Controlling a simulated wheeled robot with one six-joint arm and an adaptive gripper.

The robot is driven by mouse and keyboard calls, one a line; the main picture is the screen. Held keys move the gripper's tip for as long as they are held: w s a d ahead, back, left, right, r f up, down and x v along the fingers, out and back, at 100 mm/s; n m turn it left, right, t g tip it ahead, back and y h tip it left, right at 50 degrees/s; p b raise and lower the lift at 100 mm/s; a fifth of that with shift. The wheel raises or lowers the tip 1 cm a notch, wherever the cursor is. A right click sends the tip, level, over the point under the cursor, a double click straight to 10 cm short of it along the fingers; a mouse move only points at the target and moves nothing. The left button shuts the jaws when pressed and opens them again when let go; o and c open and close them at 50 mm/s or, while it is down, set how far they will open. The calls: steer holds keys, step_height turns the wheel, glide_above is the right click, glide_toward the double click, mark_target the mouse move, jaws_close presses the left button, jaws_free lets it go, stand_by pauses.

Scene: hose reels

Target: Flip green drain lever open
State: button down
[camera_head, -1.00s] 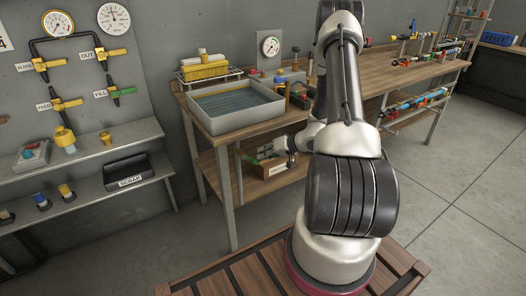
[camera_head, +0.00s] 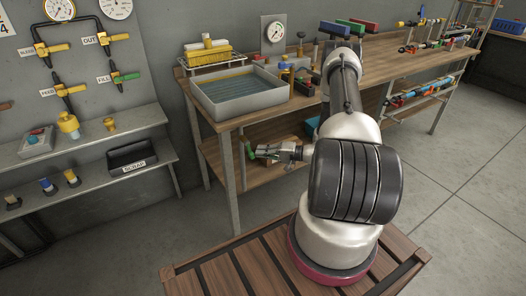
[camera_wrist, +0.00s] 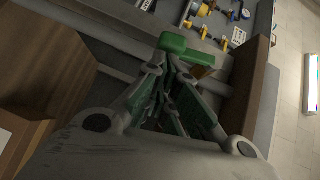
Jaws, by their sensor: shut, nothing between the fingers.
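The green drain lever (camera_head: 250,149) is below the grey water basin (camera_head: 207,115), beside the bench's front leg. In the wrist view the green lever (camera_wrist: 190,47) lies across the picture just beyond my fingertips. My gripper (camera_head: 259,151) reaches left under the bench top towards it. In the wrist view my gripper (camera_wrist: 170,62) has its fingers drawn together, with nothing between them. The tips are very close to the lever; I cannot tell whether they touch it. The pipe or valve behind the lever is mostly hidden.
The wooden bench (camera_head: 390,65) has a lower shelf (camera_head: 258,172) near my gripper. At left, a wall panel carries yellow valves, gauges and another green lever (camera_head: 126,76). A black scrap bin (camera_head: 132,155) stands on the grey shelf. Floor at right is clear.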

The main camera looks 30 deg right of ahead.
steer(key=w+d+v, duration=0.1)
steer(key=w+v, duration=0.1)
steer(key=v, duration=1.1)
steer(key=shift+d+r, duration=0.35)
steer(key=shift+r, duration=0.05)
